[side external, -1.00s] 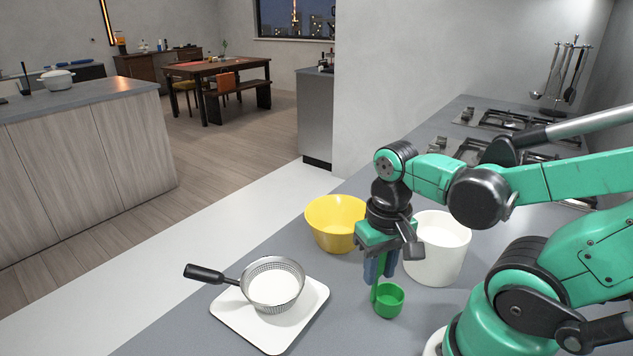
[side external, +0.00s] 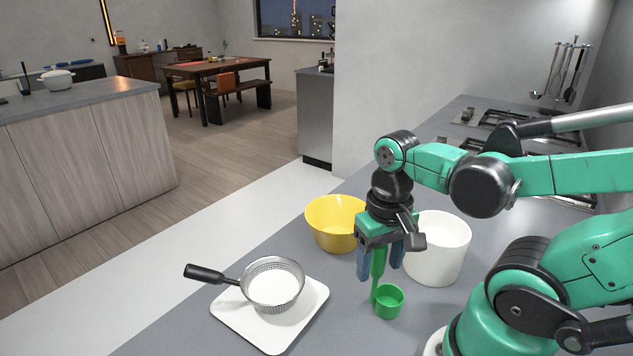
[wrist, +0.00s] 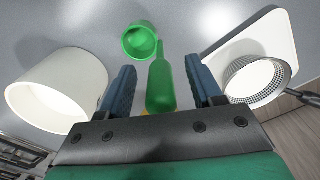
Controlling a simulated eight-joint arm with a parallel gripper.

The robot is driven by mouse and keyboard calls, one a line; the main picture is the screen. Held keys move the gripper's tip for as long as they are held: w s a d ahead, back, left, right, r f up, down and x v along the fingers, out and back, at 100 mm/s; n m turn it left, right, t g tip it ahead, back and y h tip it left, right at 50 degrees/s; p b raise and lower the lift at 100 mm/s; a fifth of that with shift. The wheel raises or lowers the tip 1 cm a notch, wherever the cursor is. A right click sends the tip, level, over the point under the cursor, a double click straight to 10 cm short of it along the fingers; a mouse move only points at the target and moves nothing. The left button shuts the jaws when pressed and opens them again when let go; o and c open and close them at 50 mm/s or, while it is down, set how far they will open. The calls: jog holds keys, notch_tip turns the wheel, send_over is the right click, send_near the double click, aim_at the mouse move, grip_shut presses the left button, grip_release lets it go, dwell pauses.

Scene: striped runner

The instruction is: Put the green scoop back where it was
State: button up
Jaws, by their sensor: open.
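The green scoop (side external: 389,301) stands on the grey counter, its cup down and its handle upright. It also shows in the wrist view (wrist: 140,42), with its handle between my fingers. My gripper (side external: 380,271) is open around the handle, with a gap on each side of it in the wrist view (wrist: 165,88). In the side view the fingers are spread and the top of the handle is partly hidden by my gripper.
A white bucket (side external: 443,250) stands close behind the scoop, to the right. A yellow bowl (side external: 333,226) is behind my gripper. A strainer (side external: 272,285) with white contents rests on a white board (side external: 240,322) at left. Counter between board and scoop is clear.

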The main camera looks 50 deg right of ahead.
notch_tip(320, 180, up, 10)
jog(key=shift+r, duration=0.25)
jog(key=w+a+f+n+t, duration=0.3)
jog(key=w+f+n+t, duration=0.2)
jog(key=w, duration=0.4)
jog(key=shift+a+f+n+t, duration=0.3)
jog(key=shift+n+t, duration=0.2)
jog(key=shift+t, duration=0.5)
